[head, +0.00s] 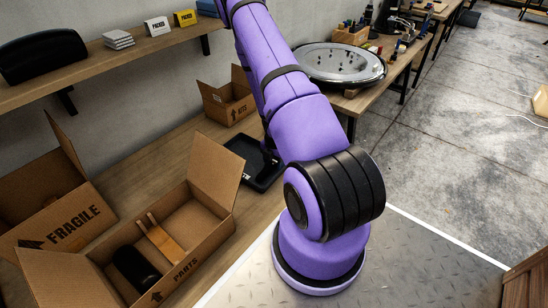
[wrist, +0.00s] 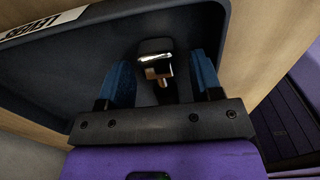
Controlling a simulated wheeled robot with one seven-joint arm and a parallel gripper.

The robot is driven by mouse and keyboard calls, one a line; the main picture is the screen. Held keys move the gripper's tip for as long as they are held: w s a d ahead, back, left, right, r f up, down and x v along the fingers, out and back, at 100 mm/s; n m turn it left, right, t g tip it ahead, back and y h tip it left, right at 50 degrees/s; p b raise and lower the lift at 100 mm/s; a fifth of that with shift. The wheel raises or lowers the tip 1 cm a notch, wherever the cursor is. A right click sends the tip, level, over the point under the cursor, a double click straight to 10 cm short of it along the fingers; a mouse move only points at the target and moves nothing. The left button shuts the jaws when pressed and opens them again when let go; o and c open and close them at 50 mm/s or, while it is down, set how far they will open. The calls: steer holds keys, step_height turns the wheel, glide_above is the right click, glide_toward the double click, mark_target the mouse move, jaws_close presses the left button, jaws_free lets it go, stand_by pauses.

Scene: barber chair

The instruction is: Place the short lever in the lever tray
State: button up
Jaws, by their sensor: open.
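The lever tray (wrist: 75,75) is a dark, shallow tray with a raised rim and a white label; it fills most of the wrist view. In the head view the tray (head: 240,150) sits on the wooden bench, partly hidden by my arm. A short metal lever (wrist: 155,46), with a shiny chrome end and a coppery part, appears to lie on the tray floor. My gripper (wrist: 162,76) is over the tray with its blue fingers apart, one on each side of the lever. I see gaps between the fingers and the lever. In the head view my arm mostly hides the gripper.
An open PARTS box (head: 205,262) holds a black roll and a wooden piece. A FRAGILE box (head: 75,222) stands left of it, and a smaller box (head: 228,105) stands behind the tray. A shelf (head: 110,62) overhangs the bench. A round metal plate (head: 340,63) lies farther back.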

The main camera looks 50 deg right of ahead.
step_height(320, 180, up, 12)
steer(key=w+a+r+n+t+y, duration=0.1)
steer(key=w+a+r+n, duration=0.2)
steer(key=a+r+n, duration=0.4)
steer(key=w+a+r+n+t+y, duration=0.1)
steer(key=w+a+r+n, duration=0.25)
steer(key=r+n, duration=0.35)
steer(key=s+a+r+n+t+y, duration=0.1)
steer(key=a+r+n, duration=0.45)
steer(key=r, duration=0.25)
steer(key=s+a+r+n, duration=0.2)
steer(key=a+r+n, duration=0.3)
steer(key=r+n, duration=0.2)
steer(key=s+a+r+n+t+h, duration=0.1)
steer(key=s+a+r+n, duration=0.3)
steer(key=n, duration=0.9)
steer(key=s+a+r+n+t+h, duration=0.1)
steer(key=s+a+r+n, duration=0.4)
steer(key=s+r+n, duration=0.6)
steer(key=s+n+h, duration=0.1)
steer(key=s+n, duration=0.2)
steer(key=s, duration=0.1)
steer(key=shift+a, duration=0.2)
